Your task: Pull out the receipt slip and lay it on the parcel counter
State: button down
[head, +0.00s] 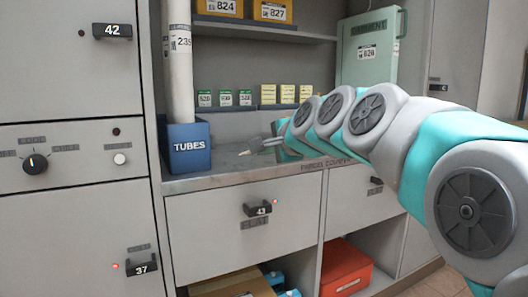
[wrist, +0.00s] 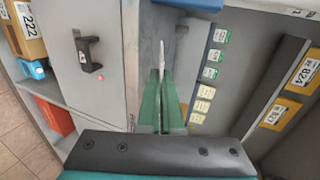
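My gripper (head: 264,145) reaches in from the right over the parcel counter (head: 215,170), the grey ledge above the drawers. In the wrist view its two green fingers (wrist: 162,92) are close together. A thin white slip (wrist: 161,56) shows between them and sticks out past their tips, seen nearly edge-on. In the head view a small white end of the slip (head: 245,153) shows at the fingertips, low over the counter. I cannot tell whether it touches the surface.
A blue TUBES box (head: 190,147) with a tall white tube (head: 180,70) stands at the counter's left end. Green and yellow cards (head: 225,98) line the back. Drawer 43 (head: 250,215) is below; a green case (head: 367,55) stands at the right.

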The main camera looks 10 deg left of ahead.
send_over(246, 169)
jog(key=s+d, duration=0.2)
jog(key=shift+f, duration=1.45)
jog(key=shift+w+a+f, duration=0.9)
jog(key=shift+w+a, duration=0.2)
jog(key=c, duration=1)
grip_release()
jog(key=shift+s+d, duration=0.1)
jog(key=shift+s, duration=0.05)
jog(key=s+d, duration=0.5)
jog(key=s, duration=0.3)
jog(key=shift+d+b, duration=0.2)
jog(key=shift+b, duration=0.25)
